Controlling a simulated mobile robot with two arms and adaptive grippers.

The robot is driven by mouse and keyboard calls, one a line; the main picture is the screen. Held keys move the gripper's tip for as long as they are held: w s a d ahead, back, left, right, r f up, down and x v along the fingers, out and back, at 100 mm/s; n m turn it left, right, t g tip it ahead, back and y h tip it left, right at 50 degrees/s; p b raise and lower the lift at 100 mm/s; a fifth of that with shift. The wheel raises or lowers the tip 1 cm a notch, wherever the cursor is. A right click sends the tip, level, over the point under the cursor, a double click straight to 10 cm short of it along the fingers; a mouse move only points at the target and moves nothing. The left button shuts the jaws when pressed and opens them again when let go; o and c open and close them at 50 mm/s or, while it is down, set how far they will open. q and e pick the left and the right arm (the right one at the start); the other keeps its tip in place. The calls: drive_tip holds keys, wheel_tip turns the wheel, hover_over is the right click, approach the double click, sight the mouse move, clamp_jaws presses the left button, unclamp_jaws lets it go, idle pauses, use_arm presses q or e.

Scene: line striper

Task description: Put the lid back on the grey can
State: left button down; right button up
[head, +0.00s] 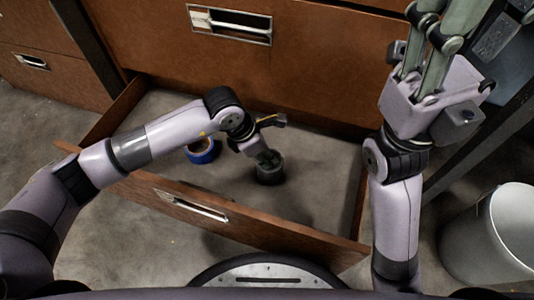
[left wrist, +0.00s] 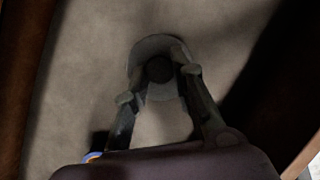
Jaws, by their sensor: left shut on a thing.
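A small dark grey can (head: 270,174) stands upright in the open drawer in the head view. My left gripper (head: 268,158) points down at its top. In the left wrist view my left gripper (left wrist: 160,72) is shut on a small dark round part, which looks like the knob of a lid (left wrist: 158,69). A paler grey round shape (left wrist: 146,50) shows around and behind it. I cannot tell whether the lid rests on the can or is held just above it. My right gripper (head: 450,35) is raised at the upper right, its fingertips cut off by the frame.
A blue tape roll (head: 203,151) lies in the drawer left of the can. A tool with a dark head (head: 272,120) lies behind my left gripper. The drawer front (head: 200,206) stands between me and the can. A large pale bin (head: 490,235) stands at the right.

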use_arm(q)
drive_tip(key=shift+r, duration=0.1)
drive_tip(key=c, duration=1.3)
unclamp_jaws()
drive_tip(key=shift+w+d, duration=0.1)
drive_tip(key=shift+o, duration=0.3)
drive_tip(key=o, duration=0.4)
drive_tip(key=shift+r, duration=0.15)
